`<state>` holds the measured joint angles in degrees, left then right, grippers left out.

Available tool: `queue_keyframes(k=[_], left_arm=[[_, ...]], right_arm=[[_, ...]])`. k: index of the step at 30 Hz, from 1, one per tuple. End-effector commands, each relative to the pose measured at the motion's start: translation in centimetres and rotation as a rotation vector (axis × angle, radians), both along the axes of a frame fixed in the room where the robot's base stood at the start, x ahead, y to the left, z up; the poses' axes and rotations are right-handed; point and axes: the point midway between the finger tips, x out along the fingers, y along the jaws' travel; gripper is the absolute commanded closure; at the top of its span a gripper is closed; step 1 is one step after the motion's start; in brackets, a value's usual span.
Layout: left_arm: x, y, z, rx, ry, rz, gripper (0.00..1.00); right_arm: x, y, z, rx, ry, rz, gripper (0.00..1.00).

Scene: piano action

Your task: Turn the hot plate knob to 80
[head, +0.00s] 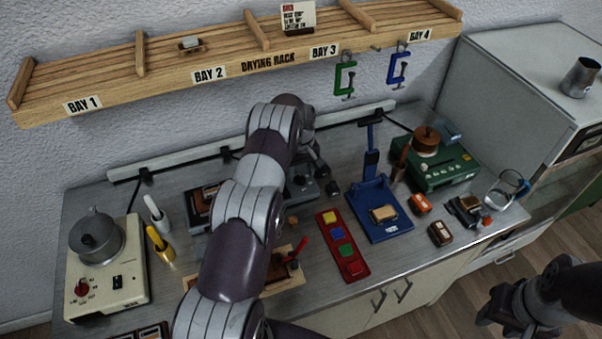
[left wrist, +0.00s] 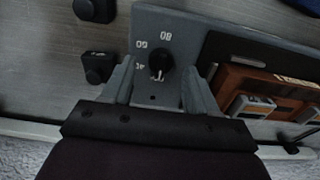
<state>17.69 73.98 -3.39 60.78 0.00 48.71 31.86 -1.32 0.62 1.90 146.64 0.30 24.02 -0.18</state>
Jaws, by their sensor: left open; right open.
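In the left wrist view a black round knob (left wrist: 160,58) sits on a grey panel (left wrist: 186,22) marked 40, 60 and 80. The knob's white pointer faces down toward my gripper, away from the 80. My left gripper (left wrist: 160,88) is open, with one finger on each side of the panel's near part; whether they touch it cannot be told. In the head view my left gripper (head: 318,168) is over the back middle of the bench, and my arm hides most of the grey unit (head: 301,190) there. My right gripper (head: 505,312) is open and empty at lower right, off the bench.
A cream unit (head: 130,281) with a red knob and grey pot stands at left. A wooden-topped device (left wrist: 262,88) lies beside the panel. Small black blocks (left wrist: 98,66) sit on its other side. A blue stand (head: 383,226) and red tray (head: 331,219) stand to the right.

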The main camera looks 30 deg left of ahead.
Motion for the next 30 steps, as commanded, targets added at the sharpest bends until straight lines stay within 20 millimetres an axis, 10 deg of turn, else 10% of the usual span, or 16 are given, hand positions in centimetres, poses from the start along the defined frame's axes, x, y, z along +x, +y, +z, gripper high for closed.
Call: queue_keyframes(k=[14,19,30], left_arm=[[0.0,0.0,-1.8,0.0,-0.001,-0.001,0.42],[0.0,0.0,-1.8,0.0,-0.001,-0.001,0.97],[0.1,0.0,-2.0,0.001,-0.002,-0.047,0.97]], right_arm=[[0.0,0.0,0.6,0.0,0.001,0.0,0.59],[0.0,0.0,0.6,0.0,0.001,0.0,0.59],[0.0,0.0,-0.3,0.0,0.001,0.0,0.59]])
